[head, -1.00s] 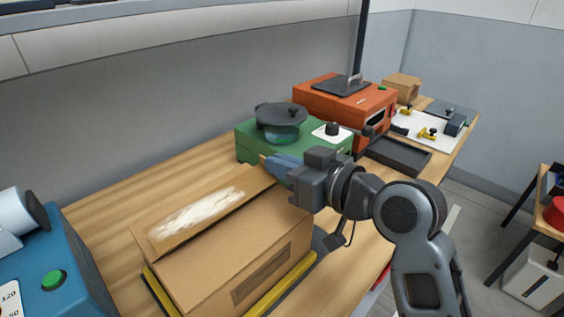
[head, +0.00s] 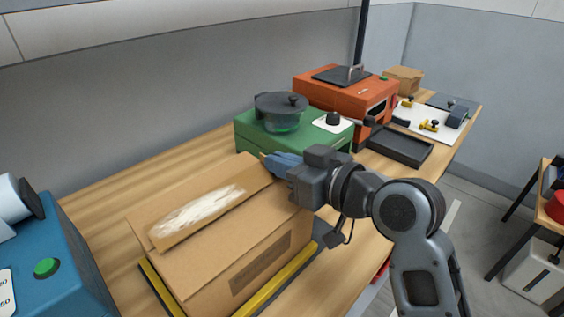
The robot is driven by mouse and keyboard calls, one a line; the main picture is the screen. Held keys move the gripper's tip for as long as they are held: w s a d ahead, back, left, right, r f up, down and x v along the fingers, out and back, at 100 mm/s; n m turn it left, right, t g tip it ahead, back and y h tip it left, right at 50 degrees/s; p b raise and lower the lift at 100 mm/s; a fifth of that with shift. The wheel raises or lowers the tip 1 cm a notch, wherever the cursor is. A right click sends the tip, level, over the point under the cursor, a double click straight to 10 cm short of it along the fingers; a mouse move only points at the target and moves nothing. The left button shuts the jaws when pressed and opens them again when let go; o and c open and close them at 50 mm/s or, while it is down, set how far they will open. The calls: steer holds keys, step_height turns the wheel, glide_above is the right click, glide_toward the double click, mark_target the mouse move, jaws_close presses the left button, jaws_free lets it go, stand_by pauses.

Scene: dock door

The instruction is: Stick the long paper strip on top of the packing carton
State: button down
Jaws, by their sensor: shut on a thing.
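The packing carton (head: 226,258) is a brown box, closed on top, standing on the workbench at the lower middle of the head view. The long paper strip (head: 172,240) is brown with a whitish, smeared patch along its upper face. It lies along or just above the carton's top; I cannot tell whether it touches. My gripper (head: 272,163), with blue fingers, is shut on the strip's right end at the carton's far right corner. The fingertips partly cover that end.
A yellow-edged support (head: 291,279) runs along the carton's base. A green machine (head: 246,137) with a dark pot stands close behind my gripper. A blue machine (head: 70,265) is at left. An orange machine (head: 330,98) and a black tray (head: 399,150) stand farther right.

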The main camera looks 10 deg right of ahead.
stand_by(0.3)
steer(key=c, duration=1.2)
jaws_free()
